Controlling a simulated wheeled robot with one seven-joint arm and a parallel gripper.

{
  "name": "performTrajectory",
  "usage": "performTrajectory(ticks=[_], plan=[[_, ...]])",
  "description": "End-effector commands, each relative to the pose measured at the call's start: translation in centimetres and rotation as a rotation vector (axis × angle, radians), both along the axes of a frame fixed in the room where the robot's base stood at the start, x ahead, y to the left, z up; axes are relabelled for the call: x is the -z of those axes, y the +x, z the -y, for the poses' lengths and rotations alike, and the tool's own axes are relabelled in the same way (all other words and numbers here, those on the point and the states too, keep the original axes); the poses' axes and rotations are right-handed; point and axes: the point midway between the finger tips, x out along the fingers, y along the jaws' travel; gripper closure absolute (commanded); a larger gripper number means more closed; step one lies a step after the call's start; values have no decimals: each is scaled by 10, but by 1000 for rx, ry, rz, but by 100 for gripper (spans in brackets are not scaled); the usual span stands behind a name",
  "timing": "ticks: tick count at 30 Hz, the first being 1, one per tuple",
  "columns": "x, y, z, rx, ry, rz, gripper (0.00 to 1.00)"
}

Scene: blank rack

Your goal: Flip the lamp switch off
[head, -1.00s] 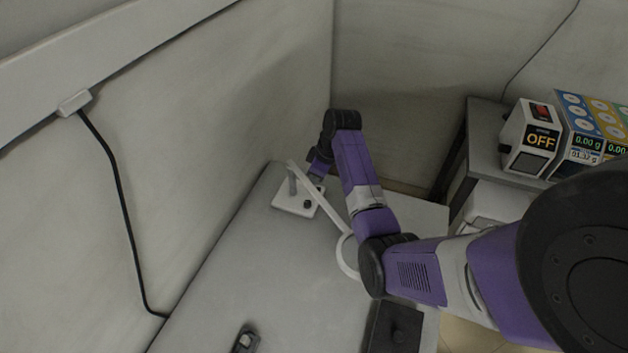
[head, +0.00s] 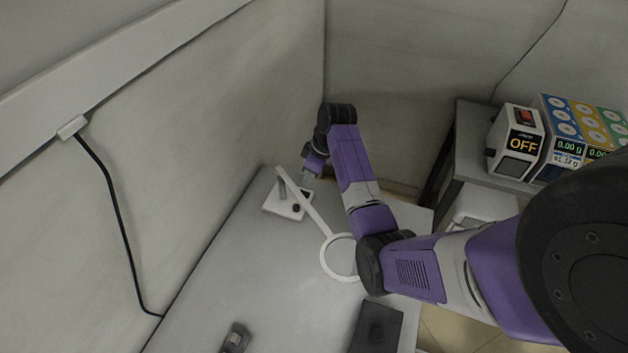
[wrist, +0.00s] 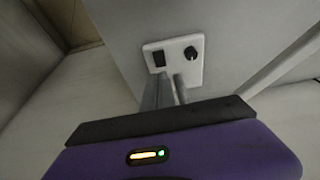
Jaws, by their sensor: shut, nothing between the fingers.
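The lamp stands at the far end of the grey table. It has a white base (head: 273,207), a slanted white bar and a white ring head (head: 325,262). The ring looks pale; I cannot tell whether it is lit. In the wrist view the base (wrist: 174,45) carries a black rocker switch (wrist: 159,58) and a black round knob (wrist: 191,53). The rocker's tilt is too small to read. My gripper (head: 306,181) is shut and empty, pointing down over the switch side of the base. Its fingertips (wrist: 157,78) are close to the switch; I cannot tell if they touch.
A wall stands close on the left, with a black cable (head: 117,215) hanging along it. A dark box (head: 376,328) and a small dark object (head: 236,339) lie on the near table. A device reading OFF (head: 517,142) stands on the right side table.

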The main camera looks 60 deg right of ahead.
Motion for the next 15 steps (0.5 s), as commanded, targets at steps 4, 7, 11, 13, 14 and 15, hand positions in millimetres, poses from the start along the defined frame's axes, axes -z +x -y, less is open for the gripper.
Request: performTrajectory(ticks=[4,7,11,13,14,15], plan=[[-28,-14,4,4,-6,6,100],[-46,-22,5,4,-6,7,100],[-64,-30,5,4,-5,7,100],[-71,-32,5,4,-5,7,100],[-73,-33,5,4,-5,5,100],[-75,-35,5,4,-5,7,94]])
